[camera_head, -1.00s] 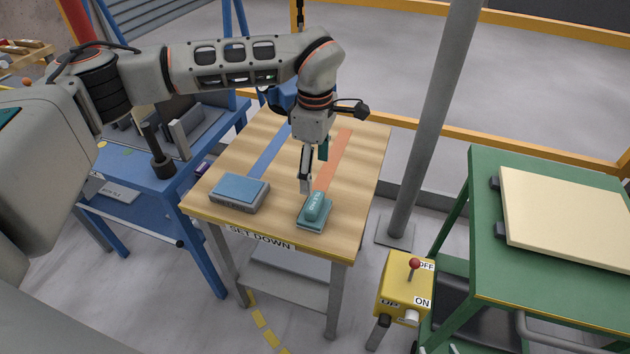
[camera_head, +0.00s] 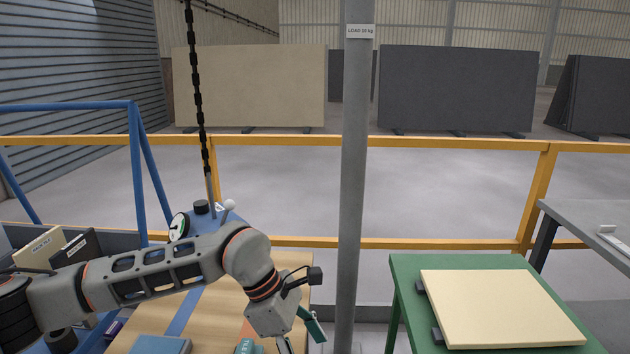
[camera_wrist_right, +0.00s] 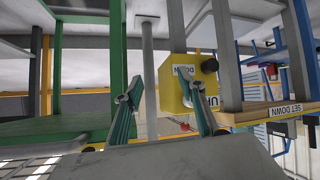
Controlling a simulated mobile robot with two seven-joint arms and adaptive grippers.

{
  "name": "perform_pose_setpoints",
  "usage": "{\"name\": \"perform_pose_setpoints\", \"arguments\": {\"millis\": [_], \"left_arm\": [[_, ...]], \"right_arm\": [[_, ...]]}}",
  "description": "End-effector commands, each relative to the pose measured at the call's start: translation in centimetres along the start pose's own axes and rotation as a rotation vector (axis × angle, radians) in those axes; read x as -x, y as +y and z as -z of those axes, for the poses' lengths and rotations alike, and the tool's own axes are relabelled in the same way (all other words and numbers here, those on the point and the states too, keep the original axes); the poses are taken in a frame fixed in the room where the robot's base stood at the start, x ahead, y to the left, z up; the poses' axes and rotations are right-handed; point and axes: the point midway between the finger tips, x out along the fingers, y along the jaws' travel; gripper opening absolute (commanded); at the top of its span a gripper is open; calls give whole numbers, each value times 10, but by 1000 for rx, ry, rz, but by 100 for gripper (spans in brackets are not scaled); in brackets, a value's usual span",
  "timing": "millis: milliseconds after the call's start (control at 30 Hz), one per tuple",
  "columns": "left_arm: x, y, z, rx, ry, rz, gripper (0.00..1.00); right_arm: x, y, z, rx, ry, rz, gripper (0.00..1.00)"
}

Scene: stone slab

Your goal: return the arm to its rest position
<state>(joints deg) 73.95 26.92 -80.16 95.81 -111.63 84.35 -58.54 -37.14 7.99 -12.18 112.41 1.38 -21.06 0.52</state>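My left arm reaches in from the left of the head view, low over the wooden set-down table (camera_head: 215,310). Its gripper (camera_head: 300,342) is near the table's right side at the bottom edge; its fingers look apart and nothing shows between them, though the lower tips are partly cut off.
A grey post (camera_head: 354,180) stands just right of the left gripper. A green table (camera_head: 408,290) with a cream slab (camera_head: 500,308) is at right. A yellow rail (camera_head: 450,146) runs behind. In the wrist view a yellow control box (camera_wrist_right: 176,98) lies beyond the right fingers.

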Motion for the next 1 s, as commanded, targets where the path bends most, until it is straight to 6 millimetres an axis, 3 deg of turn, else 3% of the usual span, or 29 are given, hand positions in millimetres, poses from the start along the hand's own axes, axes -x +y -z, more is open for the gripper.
{"name": "perform_pose_setpoints", "arguments": {"millis": [33,100,233,300,400,500,633,733,867,1000], "left_arm": [[-14,-15,-30,-2,-114,23,72],[-23,-33,-75,14,-289,44,72],[-10,-59,-155,99,-638,75,72],[9,-66,-188,173,-825,89,72],[49,-65,-221,310,-1085,101,72],[93,-53,-232,483,-1331,107,72],[147,-24,-210,753,-1625,98,72],[177,2,-168,992,-1826,75,72],[194,28,-87,1333,-2045,20,72],[185,36,10,1691,-2206,-71,72]], "right_arm": [[0,0,0,0,-1,0,40],[0,0,-1,0,-1,0,40],[0,0,-1,0,-2,0,40],[0,0,-1,0,-2,0,40],[0,0,-1,0,-2,0,40],[0,0,-1,0,-2,0,40],[0,0,-1,0,-2,0,40],[0,0,0,0,-1,0,40],[0,0,0,0,0,0,40],[0,0,1,0,1,0,40]]}}
